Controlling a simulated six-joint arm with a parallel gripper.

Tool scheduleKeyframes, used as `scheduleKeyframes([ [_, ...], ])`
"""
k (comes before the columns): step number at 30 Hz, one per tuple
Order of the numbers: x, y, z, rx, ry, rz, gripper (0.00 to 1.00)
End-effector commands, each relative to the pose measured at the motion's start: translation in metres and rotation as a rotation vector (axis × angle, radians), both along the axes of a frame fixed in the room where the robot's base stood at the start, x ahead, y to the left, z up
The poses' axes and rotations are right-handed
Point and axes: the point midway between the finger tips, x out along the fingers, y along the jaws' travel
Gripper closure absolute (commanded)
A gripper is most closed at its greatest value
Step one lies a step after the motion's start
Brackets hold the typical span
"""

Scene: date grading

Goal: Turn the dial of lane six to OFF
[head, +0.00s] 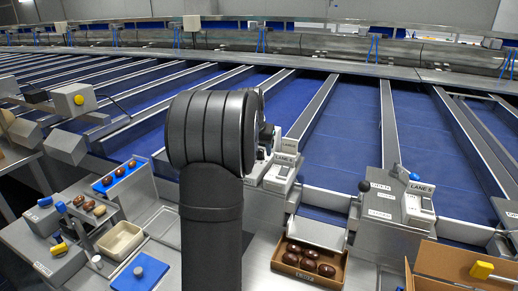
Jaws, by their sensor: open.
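A grey control box (413,211) stands at the right, at the end of a blue lane. Its white plate reads LANE with a digit too small to read surely. A blue knob (414,176) shows at its back, and a black ball knob (365,186) stands at the left of the neighbouring labelled panel (379,202). I cannot tell a dial's setting. A similar lane box (281,172) stands near the middle, partly behind my arm. My thick black arm rises through the middle, and my gripper's fingers are hidden behind it.
A brown tray of dark dates (284,268) lies below the lanes. At left are a beige bin (121,240), a blue date tray (107,186) and yellow-knobbed machinery (74,101).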

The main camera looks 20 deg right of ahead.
Motion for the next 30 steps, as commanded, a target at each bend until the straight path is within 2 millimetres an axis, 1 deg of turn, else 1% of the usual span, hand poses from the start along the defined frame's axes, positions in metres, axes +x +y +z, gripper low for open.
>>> scheduleKeyframes([
  [7, 0.0001, -0.0004, -0.0007, 0.0, 0.0, 0.0, 0.51],
  [8, 0.0001, -0.0003, -0.0006, 0.0, 0.0, 0.0, 0.55],
  [9, 0.0001, -0.0003, -0.0006, 0.0, 0.0, 0.0, 0.63],
  [11, 0.0, -0.0003, -0.0007, 0.0, 0.0, 0.0, 0.74],
  [12, 0.0, -0.0002, -0.0006, 0.0, 0.0, 0.0, 0.82],
  [14, 0.0, -0.0003, -0.0005, 0.0, 0.0, 0.0, 0.94],
  [15, -0.0001, -0.0002, -0.0005, 0.0, 0.0, 0.0, 0.96],
  [23, 0.0002, 0.0001, -0.0004, 0.0, 0.0, -0.025, 0.96],
  [30, 0.0011, 0.0008, -0.0004, 0.0, 0.001, -0.145, 0.96],
])
